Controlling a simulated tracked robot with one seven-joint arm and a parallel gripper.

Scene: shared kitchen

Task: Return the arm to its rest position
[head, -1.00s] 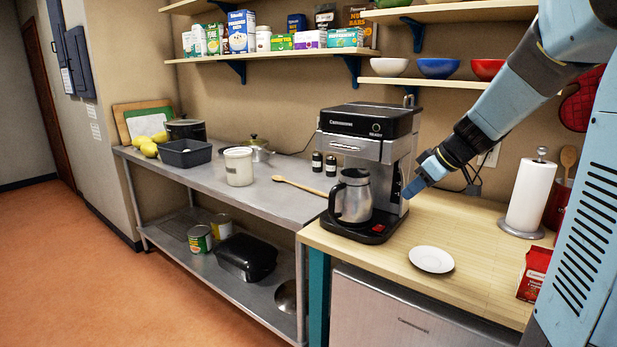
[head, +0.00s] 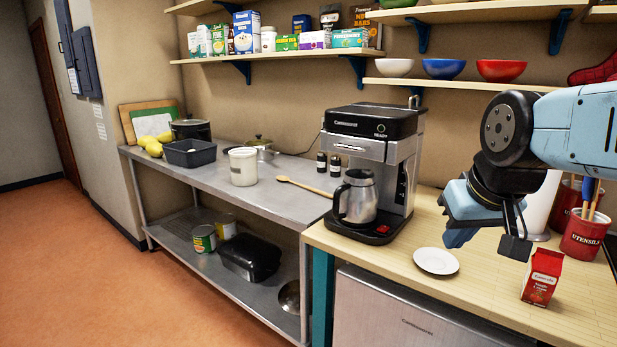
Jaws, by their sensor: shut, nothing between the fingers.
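My gripper (head: 487,243) hangs at the right of the head view, above the wooden counter (head: 405,265). Its fingers point down and it is shut and empty. My arm is folded, with the forearm coming in from the right edge. The gripper is apart from the coffee maker (head: 372,130) to its left and appears above and between the white saucer (head: 437,261) and the red carton (head: 542,277). It partly hides the paper towel roll (head: 543,205) behind it.
A steel carafe (head: 357,198) stands on the coffee maker's base. A red utensil crock (head: 584,235) stands behind my gripper at the right. Bowls and boxes fill the wall shelves (head: 280,56). The steel table (head: 215,180) at the left holds several items. The orange floor is clear.

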